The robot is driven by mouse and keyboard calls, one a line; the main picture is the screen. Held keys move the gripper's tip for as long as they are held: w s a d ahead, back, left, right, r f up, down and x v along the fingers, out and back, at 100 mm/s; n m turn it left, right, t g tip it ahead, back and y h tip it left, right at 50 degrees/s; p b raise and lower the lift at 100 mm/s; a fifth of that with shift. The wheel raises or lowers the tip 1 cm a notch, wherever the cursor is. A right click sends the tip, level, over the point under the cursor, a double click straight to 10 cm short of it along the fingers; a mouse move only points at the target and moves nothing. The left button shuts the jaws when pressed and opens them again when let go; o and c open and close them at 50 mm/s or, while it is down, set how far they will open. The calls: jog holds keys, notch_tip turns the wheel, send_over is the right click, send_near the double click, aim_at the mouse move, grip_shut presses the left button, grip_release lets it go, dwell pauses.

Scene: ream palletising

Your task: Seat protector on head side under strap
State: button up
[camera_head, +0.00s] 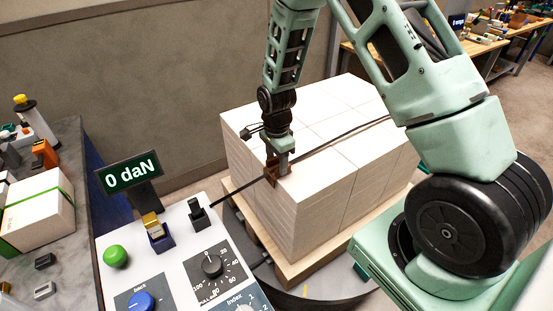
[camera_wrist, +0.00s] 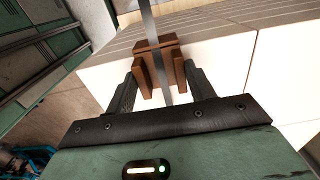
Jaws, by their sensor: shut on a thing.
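My gripper (camera_head: 282,163) is shut on a brown edge protector (camera_head: 270,168) at the top edge of the stacked white reams (camera_head: 330,135). In the wrist view the protector (camera_wrist: 157,50) sits between the two dark fingers, at the ream edge. The dark strap (camera_head: 345,132) runs across the top of the stack, past the protector, then slants down to the console. In the wrist view the strap (camera_wrist: 150,25) passes over the top and through the middle of the protector. Whether the protector touches the reams fully is hard to tell.
The stack stands on a wooden pallet (camera_head: 285,270) above a dark round turntable (camera_head: 325,297). A console (camera_head: 180,255) with knobs and a display reading "0 daN" (camera_head: 132,175) stands in front. A grey bench (camera_head: 65,150) with a strapped ream pack (camera_head: 35,215) is at left.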

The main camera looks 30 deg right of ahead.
jog(key=o, duration=1.1)
jog(key=shift+c, duration=0.2)
jog(key=shift+r, duration=0.15)
notch_tip(320, 180, up, 17)
jog(key=b, duration=0.3)
jog(key=shift+b, duration=0.35)
jog(key=s+a+n+b, duration=0.2)
jog(key=s+a+n, duration=0.8)
jog(key=a, duration=0.3)
jog(key=s+a+f+n, duration=0.1)
jog(key=s+a+n, duration=0.2)
jog(key=s+n, duration=0.5)
jog(key=s+a+f+n, duration=0.1)
jog(key=s+a+n, duration=0.2)
jog(key=s+n, duration=0.4)
jog(key=shift+s+a+n+y+b, duration=0.3)
jog(key=shift+s+n+b, duration=0.15)
jog(key=shift+s, duration=0.45)
